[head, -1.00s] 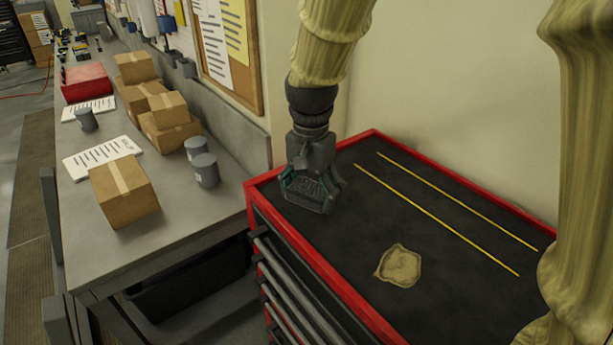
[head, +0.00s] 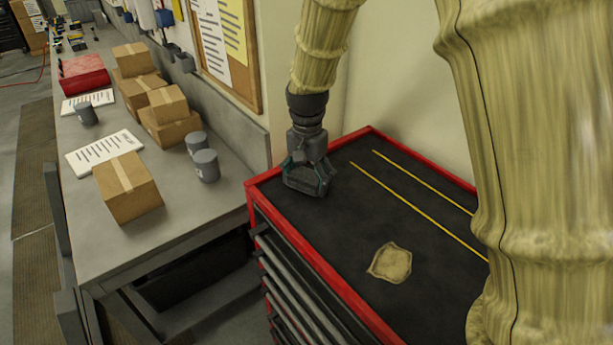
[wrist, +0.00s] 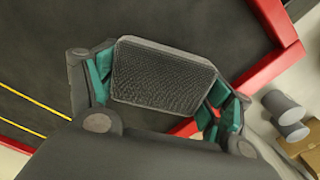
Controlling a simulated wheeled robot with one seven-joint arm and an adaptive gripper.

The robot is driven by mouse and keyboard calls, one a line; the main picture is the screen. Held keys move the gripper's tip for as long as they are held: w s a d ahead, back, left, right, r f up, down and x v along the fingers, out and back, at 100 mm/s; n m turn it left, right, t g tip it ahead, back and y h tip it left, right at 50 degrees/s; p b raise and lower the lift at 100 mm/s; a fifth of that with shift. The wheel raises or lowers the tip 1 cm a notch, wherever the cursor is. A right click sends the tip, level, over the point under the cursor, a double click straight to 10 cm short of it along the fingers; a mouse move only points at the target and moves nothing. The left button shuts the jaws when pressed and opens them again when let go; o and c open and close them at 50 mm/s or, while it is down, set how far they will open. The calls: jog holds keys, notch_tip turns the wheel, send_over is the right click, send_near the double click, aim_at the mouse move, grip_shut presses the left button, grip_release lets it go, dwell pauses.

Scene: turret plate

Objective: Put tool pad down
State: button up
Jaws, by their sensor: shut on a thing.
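The tool pad is a dark grey block with a textured face; in the wrist view the pad (wrist: 163,72) lies between teal fingertips. My gripper (head: 307,182) is shut on it, with a finger at each end, and the gripper also shows in the wrist view (wrist: 160,92). In the head view the gripper points down at the far left corner of the tool chest's black top (head: 345,225). The pad is low over this top; I cannot tell whether it touches. The gripper hides much of the pad in the head view.
The chest has a raised red rim (head: 320,260) close to the gripper. A tan patch (head: 390,263) and two yellow lines (head: 420,215) are on its top; the middle is otherwise clear. A grey workbench (head: 200,240) at left holds cardboard boxes (head: 128,187) and grey cans (head: 206,166).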

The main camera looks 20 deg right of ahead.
jog(key=shift+f, duration=0.55)
jog(key=shift+s+f, duration=0.2)
jog(key=shift+f, duration=0.2)
jog(key=shift+f, duration=0.1)
jog(key=o, duration=1.1)
jog(key=shift+s, duration=0.15)
jog(key=shift+o, duration=1.1)
jog(key=shift+f, duration=0.2)
jog(key=shift+w, duration=0.3)
jog(key=shift+r, duration=0.1)
